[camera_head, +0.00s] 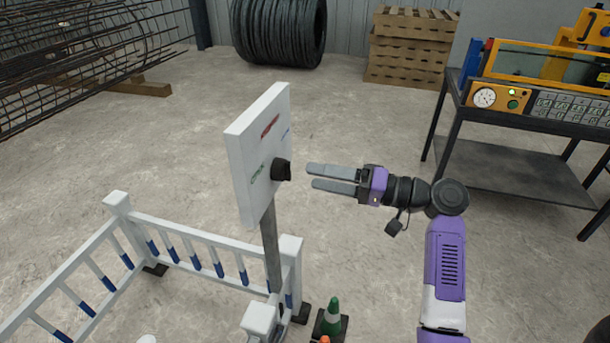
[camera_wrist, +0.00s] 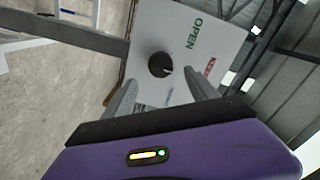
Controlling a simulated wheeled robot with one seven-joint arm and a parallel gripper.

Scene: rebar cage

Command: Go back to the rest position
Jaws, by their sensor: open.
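My gripper (camera_head: 335,178) is open and empty in the head view, at the end of my purple and grey arm. Its fingers point left toward a black knob (camera_head: 281,170) on a white control panel (camera_head: 257,150). A gap shows between the fingertips and the knob. In the wrist view the knob (camera_wrist: 160,65) sits ahead, between the two grey fingers (camera_wrist: 162,98). The panel (camera_wrist: 195,45) there carries a green "OPEN" label and a red label, partly hidden by a finger.
The panel's post (camera_head: 271,250) stands by a white and blue fence (camera_head: 205,250). A green cone (camera_head: 332,318) is beside it. A workbench (camera_head: 510,165) with a machine is at right. Pallets (camera_head: 410,45), a wire coil (camera_head: 280,30) and a rebar cage (camera_head: 80,45) are behind. Open floor lies between.

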